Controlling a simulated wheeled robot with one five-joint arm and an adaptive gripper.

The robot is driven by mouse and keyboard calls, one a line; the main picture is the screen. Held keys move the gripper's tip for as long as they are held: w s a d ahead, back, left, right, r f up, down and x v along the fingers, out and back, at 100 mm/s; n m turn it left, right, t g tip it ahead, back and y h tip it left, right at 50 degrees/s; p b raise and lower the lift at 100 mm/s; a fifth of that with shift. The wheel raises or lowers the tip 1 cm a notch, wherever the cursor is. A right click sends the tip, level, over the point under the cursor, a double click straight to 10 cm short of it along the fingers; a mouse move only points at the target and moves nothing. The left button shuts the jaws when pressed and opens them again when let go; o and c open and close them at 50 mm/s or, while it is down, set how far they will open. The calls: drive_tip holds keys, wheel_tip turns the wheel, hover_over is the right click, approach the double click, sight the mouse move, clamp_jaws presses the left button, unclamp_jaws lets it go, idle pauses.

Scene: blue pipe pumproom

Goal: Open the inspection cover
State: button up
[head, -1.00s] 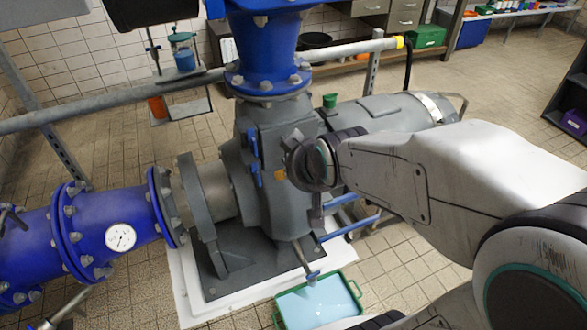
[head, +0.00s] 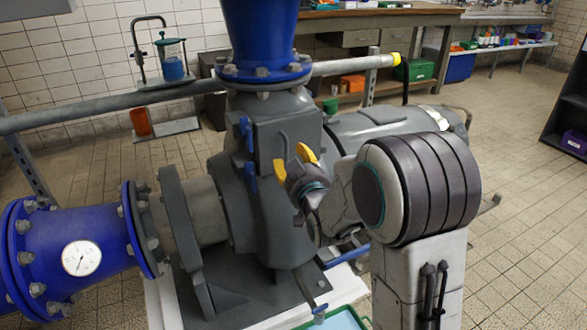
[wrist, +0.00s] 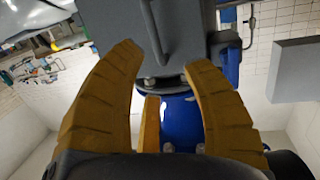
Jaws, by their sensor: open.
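The inspection cover (head: 276,128) appears to be the grey rectangular plate on the upper pump casing (head: 258,215), and it looks shut. A thin grey bar handle (head: 284,149) stands on it. Two blue latch levers, an upper one (head: 246,130) and a lower one (head: 251,174), sit along its left edge. My gripper (head: 294,164) is open and empty, its yellow fingers spread before the cover's lower part. In the wrist view, the handle (wrist: 151,32) and the cover (wrist: 186,28) show beyond my gripper (wrist: 160,58). I see no contact. My gripper hides part of the casing.
A blue flanged pipe (head: 262,50) rises above the casing. Another blue pipe with a gauge (head: 82,258) lies at left. A grey rail (head: 110,112) crosses behind. A green-rimmed tray (head: 340,320) lies below. The tiled floor at right is open.

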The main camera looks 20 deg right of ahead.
sight(294, 147)
drive_tip(key=shift+t, duration=0.5)
drive_tip(key=shift+w+d+f+b, duration=0.1)
drive_tip(key=shift+w+f+b, duration=0.25)
drive_tip(key=shift+w+b, duration=0.85)
drive_tip(key=shift+w+d+f+b, duration=0.15)
drive_tip(key=shift+w+f+b, duration=0.25)
drive_tip(key=shift+w+b, duration=0.8)
drive_tip(key=shift+w+d+f+b, duration=0.1)
drive_tip(key=shift+w+f+b, duration=0.4)
drive_tip(key=shift+w, duration=1.25)
drive_tip(key=shift+r, duration=0.15)
clamp_jaws()
